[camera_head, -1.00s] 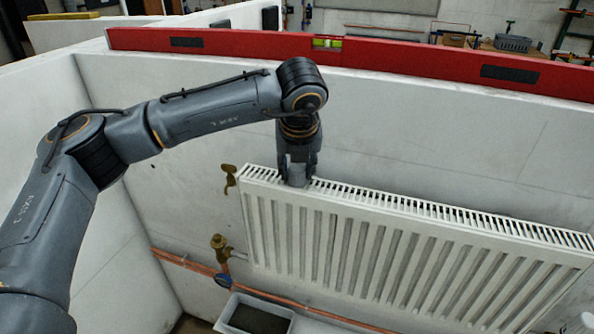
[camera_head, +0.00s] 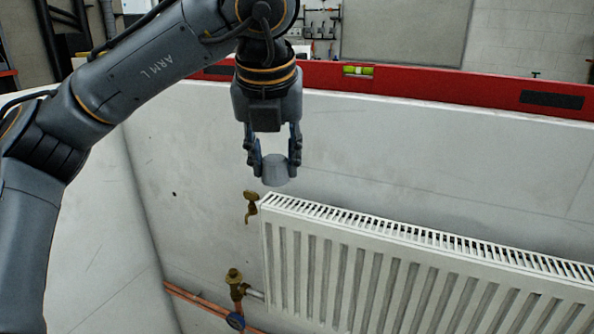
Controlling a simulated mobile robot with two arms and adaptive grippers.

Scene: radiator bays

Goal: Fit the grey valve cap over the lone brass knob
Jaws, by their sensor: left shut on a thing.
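My left gripper (camera_head: 273,158) points down and is shut on the grey valve cap (camera_head: 275,174), a short grey cylinder between its fingertips. In this view the cap shows just above the radiator's top left corner, against the wall, apart from the brass parts. A brass valve with a rounded top knob (camera_head: 234,276) stands on the pipework at the radiator's lower left, below and left of the cap. My right gripper is not in view.
The white radiator (camera_head: 420,270) with its slotted top fills the lower right. A red spirit level (camera_head: 440,86) lies along the wall's top edge. The wall left of the radiator is mostly bare.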

